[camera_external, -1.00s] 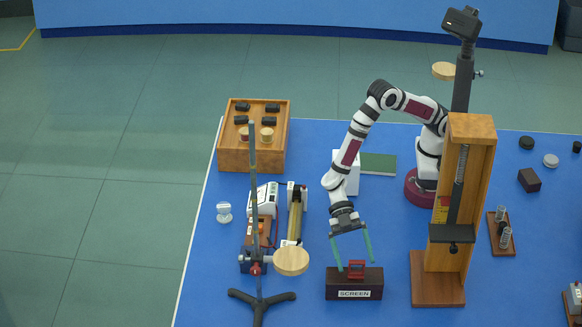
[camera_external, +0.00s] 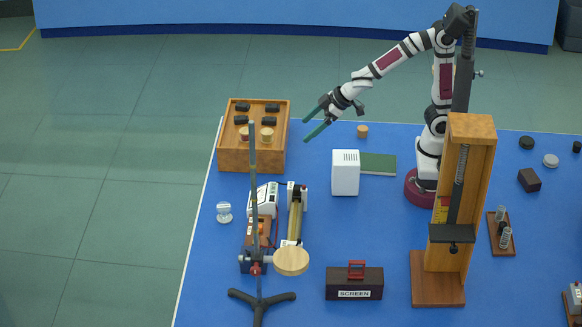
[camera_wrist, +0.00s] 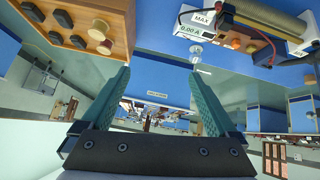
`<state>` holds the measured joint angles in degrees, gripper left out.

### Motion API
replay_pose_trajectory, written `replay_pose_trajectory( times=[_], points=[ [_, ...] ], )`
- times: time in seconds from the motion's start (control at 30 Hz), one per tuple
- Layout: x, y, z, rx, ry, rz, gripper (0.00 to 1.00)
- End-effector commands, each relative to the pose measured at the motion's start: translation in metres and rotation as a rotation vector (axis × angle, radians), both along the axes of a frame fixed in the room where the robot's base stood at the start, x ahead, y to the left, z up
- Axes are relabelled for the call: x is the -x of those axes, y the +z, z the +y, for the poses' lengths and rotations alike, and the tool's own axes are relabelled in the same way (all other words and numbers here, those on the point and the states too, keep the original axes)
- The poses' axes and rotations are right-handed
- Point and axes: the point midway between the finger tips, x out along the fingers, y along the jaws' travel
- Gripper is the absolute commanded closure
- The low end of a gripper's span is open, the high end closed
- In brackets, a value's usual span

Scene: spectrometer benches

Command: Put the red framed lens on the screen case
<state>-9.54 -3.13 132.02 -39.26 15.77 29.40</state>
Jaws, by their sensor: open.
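The screen case (camera_external: 340,282) is a dark box with a white "SCREEN" label, at the front middle of the blue bench. A small red frame-like piece (camera_external: 357,265) stands upright on its top. I cannot tell whether this is the red framed lens or a handle; no other red frame is clear in view. My gripper (camera_external: 306,130) is open and empty, raised over the back left of the bench, far from the case. Its green fingers are spread apart in the wrist view (camera_wrist: 163,78).
A wooden box (camera_external: 235,158) with knobs is near my gripper. A white-framed round lens (camera_external: 224,208), a meter (camera_external: 264,198) and a stand (camera_external: 254,180) are at left. A white box (camera_external: 345,175) and a tall wooden spring stand (camera_external: 482,190) flank clear bench behind the case.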

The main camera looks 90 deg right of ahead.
Motion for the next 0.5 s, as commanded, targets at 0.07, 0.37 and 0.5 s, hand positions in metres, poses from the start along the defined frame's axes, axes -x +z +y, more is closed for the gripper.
replay_pose_trajectory(
  times=[0.07,0.37,0.5],
  points=[
    [0.086,-0.007,-0.046,-0.05,-0.278,0.21,0.06],
    [0.263,-0.02,-0.002,-0.389,-0.544,0.735,0.06],
    [0.265,-0.019,0.0,-0.395,-0.545,0.746,0.06]
  ],
)
